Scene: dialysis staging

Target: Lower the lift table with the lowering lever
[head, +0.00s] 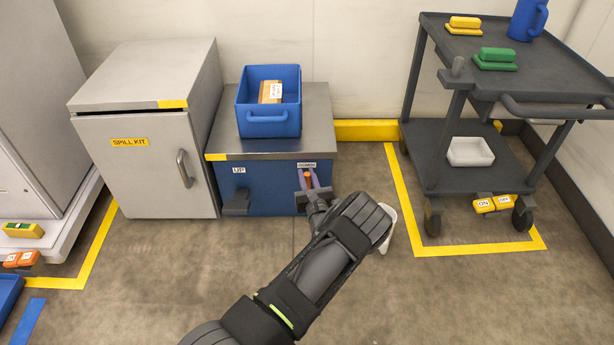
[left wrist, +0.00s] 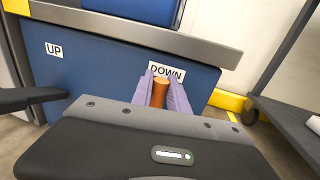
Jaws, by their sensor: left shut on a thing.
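The lift table (head: 270,143) has a grey metal top and a blue front. A blue bin (head: 268,121) with a brown labelled box (head: 270,92) in it stands on top. The front has an UP label (head: 239,170) above a dark pedal-like lever (head: 236,203), and a DOWN label (left wrist: 166,72) at the right. My left gripper (head: 308,180), with purple fingers, is at the front below the DOWN label. It is shut on the orange lowering lever (left wrist: 159,93), one finger on each side. The lever's lower part is hidden. My right gripper is not in view.
A grey spill kit cabinet (head: 150,165) stands close at the left of the lift table. A dark cart (head: 470,157) stands at the right inside yellow floor tape (head: 404,200). The floor in front is mostly clear.

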